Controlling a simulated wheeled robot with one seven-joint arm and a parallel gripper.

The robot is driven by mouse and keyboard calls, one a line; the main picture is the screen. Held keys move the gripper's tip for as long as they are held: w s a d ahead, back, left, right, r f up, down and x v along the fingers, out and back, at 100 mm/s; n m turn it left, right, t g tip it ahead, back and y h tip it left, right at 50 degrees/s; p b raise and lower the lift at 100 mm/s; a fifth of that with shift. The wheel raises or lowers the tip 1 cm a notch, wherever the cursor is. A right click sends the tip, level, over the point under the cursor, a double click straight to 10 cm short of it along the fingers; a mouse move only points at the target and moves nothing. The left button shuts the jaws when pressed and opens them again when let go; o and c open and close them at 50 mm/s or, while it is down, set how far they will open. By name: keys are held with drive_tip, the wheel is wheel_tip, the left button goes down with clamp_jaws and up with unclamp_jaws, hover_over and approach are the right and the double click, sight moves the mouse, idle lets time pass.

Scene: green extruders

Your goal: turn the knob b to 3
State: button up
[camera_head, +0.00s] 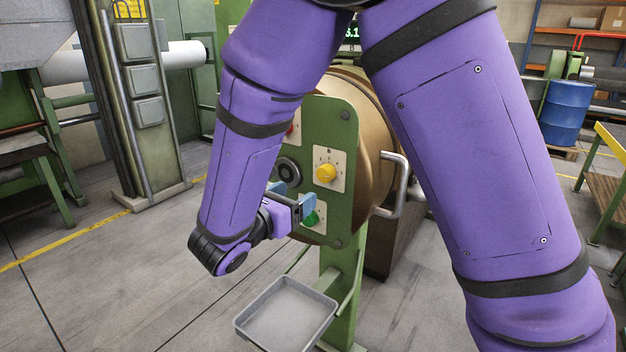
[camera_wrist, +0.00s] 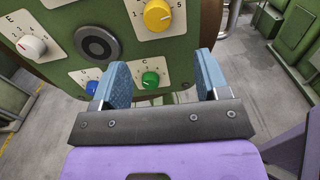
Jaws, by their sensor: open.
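Knob B (camera_head: 326,173) is yellow and sits on a white dial plate marked B, on the green panel (camera_head: 345,140). In the wrist view the yellow knob (camera_wrist: 157,15) is at the top, with some dial numbers showing; I cannot tell which number it points to. My gripper (camera_head: 292,197) is open in front of the panel, below and left of knob B. In the wrist view my gripper (camera_wrist: 160,68) has its two blue fingers apart, with green knob C (camera_wrist: 151,80) seen between them. Nothing is held.
White knob E (camera_wrist: 32,46), blue knob D (camera_wrist: 93,87) and a dark round fitting (camera_wrist: 98,44) are also on the panel. A curved metal handle (camera_head: 397,185) projects at the panel's right. A grey tray (camera_head: 287,318) stands below. Floor at left is clear.

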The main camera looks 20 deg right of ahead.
sight(323, 177)
drive_tip(key=x, duration=1)
drive_tip(key=shift+w+d+f, duration=0.1)
drive_tip(key=shift+w, duration=0.3)
drive_tip(key=c, duration=0.9)
